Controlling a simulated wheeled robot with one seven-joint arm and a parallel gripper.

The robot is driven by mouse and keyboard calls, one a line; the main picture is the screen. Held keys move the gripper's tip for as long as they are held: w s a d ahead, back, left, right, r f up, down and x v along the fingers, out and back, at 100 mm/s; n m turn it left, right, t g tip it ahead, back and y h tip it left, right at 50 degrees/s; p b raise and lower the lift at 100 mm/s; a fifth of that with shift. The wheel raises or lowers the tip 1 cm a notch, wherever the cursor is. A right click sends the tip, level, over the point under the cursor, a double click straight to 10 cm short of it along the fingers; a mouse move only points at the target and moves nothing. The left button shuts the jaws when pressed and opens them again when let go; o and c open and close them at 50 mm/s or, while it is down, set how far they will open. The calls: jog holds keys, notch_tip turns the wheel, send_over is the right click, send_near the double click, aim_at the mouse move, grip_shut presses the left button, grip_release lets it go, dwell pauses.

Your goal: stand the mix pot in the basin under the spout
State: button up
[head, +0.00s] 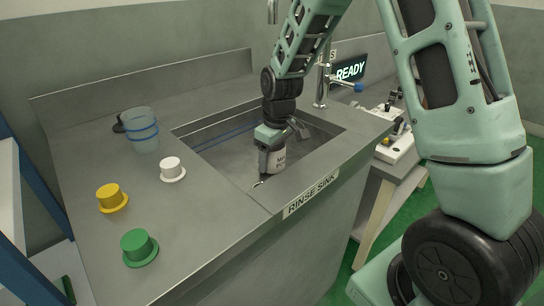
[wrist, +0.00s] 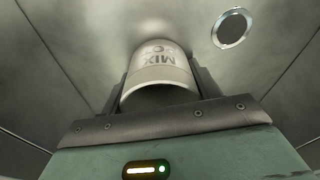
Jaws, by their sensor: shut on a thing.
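The mix pot (head: 279,160) is a pale cylinder with dark lettering. My gripper (head: 277,152) is shut on it and points down into the rinse sink basin (head: 215,155), near the basin's front side. In the wrist view the pot (wrist: 160,68) sits between the two fingers, its lettering upside down, with the bare basin floor around it. I cannot tell whether its base touches the floor. The spout (head: 322,80) is a metal tap with a blue handle at the basin's back right corner. My arm hides part of the basin's back.
A round drain (wrist: 232,27) lies in the basin floor. Left of the basin stand a clear blue-banded beaker (head: 141,130) and white (head: 172,169), yellow (head: 111,198) and green (head: 139,247) knob-topped discs. A READY screen (head: 350,69) is behind right.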

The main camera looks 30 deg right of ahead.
jog(key=o, duration=1)
jog(key=shift+f, duration=0.1)
jog(key=r, duration=0.2)
jog(key=r+p, duration=0.1)
jog(key=r, duration=0.4)
jog(key=shift+s+d+r, duration=0.15)
jog(key=shift+s+r, duration=0.2)
jog(key=shift+s, duration=0.05)
